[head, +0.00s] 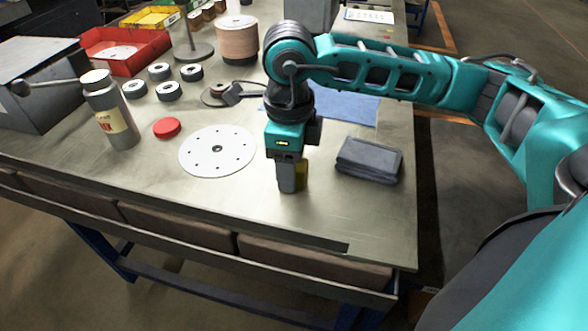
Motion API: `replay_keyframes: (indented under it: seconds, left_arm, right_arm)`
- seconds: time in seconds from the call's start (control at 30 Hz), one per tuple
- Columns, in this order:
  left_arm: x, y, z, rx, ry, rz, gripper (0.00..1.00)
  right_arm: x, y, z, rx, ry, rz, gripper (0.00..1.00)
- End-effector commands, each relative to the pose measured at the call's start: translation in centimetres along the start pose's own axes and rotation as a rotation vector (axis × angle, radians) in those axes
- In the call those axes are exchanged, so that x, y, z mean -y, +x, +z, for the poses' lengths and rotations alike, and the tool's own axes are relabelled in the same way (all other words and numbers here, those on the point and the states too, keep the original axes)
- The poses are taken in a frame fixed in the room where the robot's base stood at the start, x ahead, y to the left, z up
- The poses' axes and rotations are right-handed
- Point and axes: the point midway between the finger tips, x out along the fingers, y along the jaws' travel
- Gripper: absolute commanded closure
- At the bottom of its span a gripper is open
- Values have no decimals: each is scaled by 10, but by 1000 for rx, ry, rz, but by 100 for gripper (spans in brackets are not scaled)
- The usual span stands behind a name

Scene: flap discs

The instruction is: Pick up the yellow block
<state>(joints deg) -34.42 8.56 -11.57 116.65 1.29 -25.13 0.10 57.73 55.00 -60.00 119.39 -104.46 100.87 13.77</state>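The yellow block (303,173) is on the metal table, right of the white disc, and shows only as a narrow yellow strip. My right gripper (288,183) points straight down at it, and the dark near finger hides most of the block. I cannot tell whether the fingers touch the block or how far apart they are. My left gripper is not in view.
A folded grey cloth (369,160) lies just right of my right gripper. A white disc with holes (217,151) lies to its left, with a red lid (167,128) and a bottle (111,112) beyond. The table's front strip is clear.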

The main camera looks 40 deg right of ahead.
Motion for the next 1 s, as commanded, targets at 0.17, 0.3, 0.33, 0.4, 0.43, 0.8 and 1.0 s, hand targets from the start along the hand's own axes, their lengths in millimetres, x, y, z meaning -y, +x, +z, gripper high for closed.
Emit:
replay_keyframes:
  seconds: [0.17,0.3,0.33,0.4,0.43,0.8,1.0]
  left_arm:
    - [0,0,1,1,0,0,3]
    - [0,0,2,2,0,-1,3]
    - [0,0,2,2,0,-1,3]
    - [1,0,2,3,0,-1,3]
    - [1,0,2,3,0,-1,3]
    - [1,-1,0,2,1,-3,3]
    - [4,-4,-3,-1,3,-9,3]
  right_arm:
    - [0,0,0,0,0,0,66]
    - [0,0,0,0,0,0,79]
    - [0,0,0,0,0,0,82]
    - [0,0,0,0,0,0,82]
    - [0,0,0,0,0,0,83]
    - [0,-16,1,3,0,-1,83]
    - [0,-58,1,6,-1,-4,83]
